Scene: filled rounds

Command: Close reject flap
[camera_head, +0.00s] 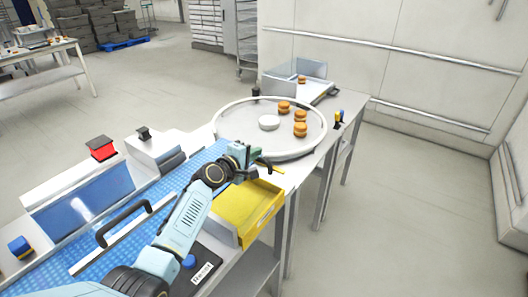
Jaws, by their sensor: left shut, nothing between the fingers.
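A yellow open-topped bin (236,213) stands at the side of the blue conveyor belt (201,163). A small yellow piece (276,170) sticks out just beyond my left gripper; I cannot tell whether it is the reject flap or how far the flap is open. My left gripper (264,163) is shut and empty, above the bin's far end, near the round table. Whether it touches the yellow piece is unclear. My left arm hides part of the belt and bin. My right gripper is out of view.
A round rimmed table (230,131) holds several orange-brown filled rounds (300,129) and a white disc (269,122). A black handle bar (124,222) crosses the belt. Floor on the right is clear.

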